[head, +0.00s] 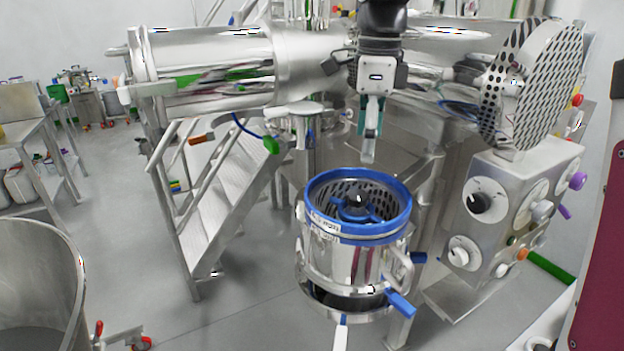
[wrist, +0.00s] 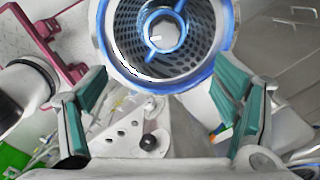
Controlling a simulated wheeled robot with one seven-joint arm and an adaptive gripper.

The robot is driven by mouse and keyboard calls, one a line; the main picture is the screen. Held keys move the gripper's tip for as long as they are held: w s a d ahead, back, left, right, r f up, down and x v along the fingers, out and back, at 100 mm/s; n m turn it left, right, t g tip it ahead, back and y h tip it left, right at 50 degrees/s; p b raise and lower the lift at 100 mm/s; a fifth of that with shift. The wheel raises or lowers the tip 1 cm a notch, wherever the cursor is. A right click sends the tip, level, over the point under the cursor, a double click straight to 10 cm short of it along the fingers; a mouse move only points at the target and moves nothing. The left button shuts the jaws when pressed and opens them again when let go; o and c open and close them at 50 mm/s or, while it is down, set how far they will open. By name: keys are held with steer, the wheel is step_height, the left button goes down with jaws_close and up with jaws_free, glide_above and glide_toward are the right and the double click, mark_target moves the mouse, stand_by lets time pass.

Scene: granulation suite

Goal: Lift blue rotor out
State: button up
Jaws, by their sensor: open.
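The blue rotor (head: 357,208) sits inside a steel vessel (head: 352,264) with a blue rim (head: 388,232) and a perforated screen inside. My gripper (head: 368,158) points down above the far side of the vessel, clear of the rim and empty. In the wrist view its two teal fingers (wrist: 165,105) are spread wide, with nothing between them. The rotor lies beyond the fingertips, toward the top of that picture.
Blue-tipped handles (head: 400,303) stick out at the vessel's lower right. A steel control box (head: 513,210) with knobs and a perforated disc (head: 533,85) stand to the right. A large steel cylinder (head: 210,70) lies behind, with steps (head: 225,195) at left. Open floor lies left of the vessel.

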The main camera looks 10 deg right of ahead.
mark_target(358, 195)
steer(key=shift+m, duration=0.8)
steer(key=f, duration=0.3)
steer(key=w+f+p, duration=0.1)
steer(key=f, duration=0.5)
steer(key=shift+w, duration=0.4)
steer(key=f, duration=0.1)
steer(key=f+p, duration=0.1)
steer(key=f, duration=0.1)
steer(key=f+p, duration=0.1)
steer(key=shift+s+a+f, duration=0.2)
steer(key=shift+s+a, duration=0.05)
steer(key=shift+w+f, duration=0.1)
steer(key=shift+f, duration=0.4)
steer(key=c, duration=1.5)
